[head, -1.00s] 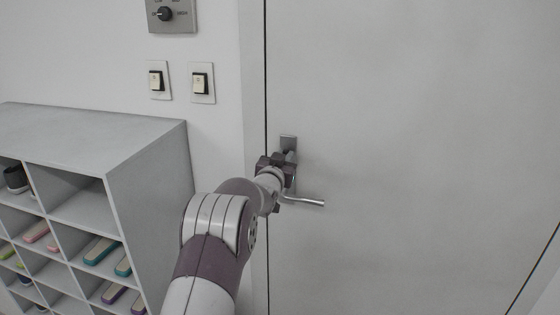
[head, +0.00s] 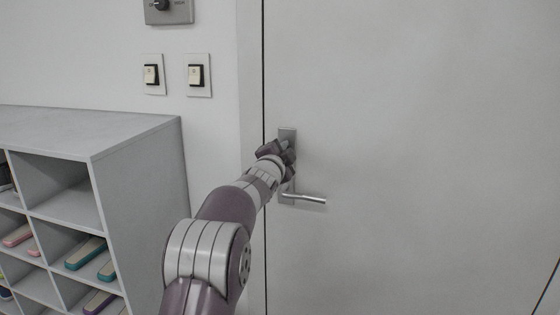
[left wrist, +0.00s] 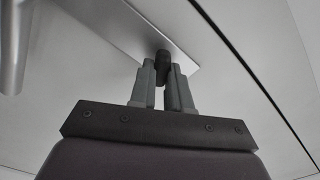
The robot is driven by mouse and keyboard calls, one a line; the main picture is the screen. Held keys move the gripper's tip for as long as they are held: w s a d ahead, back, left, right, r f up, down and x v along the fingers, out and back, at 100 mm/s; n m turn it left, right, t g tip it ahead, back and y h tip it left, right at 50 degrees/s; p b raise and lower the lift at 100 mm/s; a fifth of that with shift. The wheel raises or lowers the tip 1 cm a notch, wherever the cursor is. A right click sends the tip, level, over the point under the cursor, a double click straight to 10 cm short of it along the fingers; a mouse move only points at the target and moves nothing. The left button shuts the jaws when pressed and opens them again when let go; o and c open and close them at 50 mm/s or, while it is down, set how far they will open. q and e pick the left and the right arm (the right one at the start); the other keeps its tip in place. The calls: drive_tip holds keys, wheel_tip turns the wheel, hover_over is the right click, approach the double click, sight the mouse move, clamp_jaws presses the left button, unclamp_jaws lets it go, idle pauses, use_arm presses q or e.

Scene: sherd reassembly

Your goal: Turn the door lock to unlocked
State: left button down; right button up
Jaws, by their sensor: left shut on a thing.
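The white door (head: 410,130) has a grey metal lock plate (head: 288,134) near its left edge, with a lever handle (head: 304,198) below, pointing right. My left gripper (head: 285,152) is at the plate, above the lever, and hides the lock knob in the head view. In the left wrist view the two fingers (left wrist: 166,78) are shut on the small dark lock knob (left wrist: 163,56), which stands out from the plate (left wrist: 130,32). The gripper body is tilted in the head view. The knob's exact angle cannot be told. My right gripper is not in view.
A grey cubby shelf (head: 95,135) with several shoes stands at the left, close to my left arm. Two light switches (head: 152,75) and a dial panel (head: 168,12) are on the wall. The door's right side is clear.

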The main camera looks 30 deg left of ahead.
use_arm(q)
drive_tip(key=shift+m+b, duration=1.8)
drive_tip(key=shift+m, duration=1)
drive_tip(key=shift+s+r, duration=0.1)
drive_tip(key=shift+r, duration=0.1)
drive_tip(key=c, duration=1.1)
unclamp_jaws()
drive_tip(key=shift+a+f, duration=0.1)
drive_tip(key=shift+f, duration=0.05)
drive_tip(key=b+v, duration=0.1)
drive_tip(key=v, duration=1.2)
drive_tip(key=shift+b, duration=0.35)
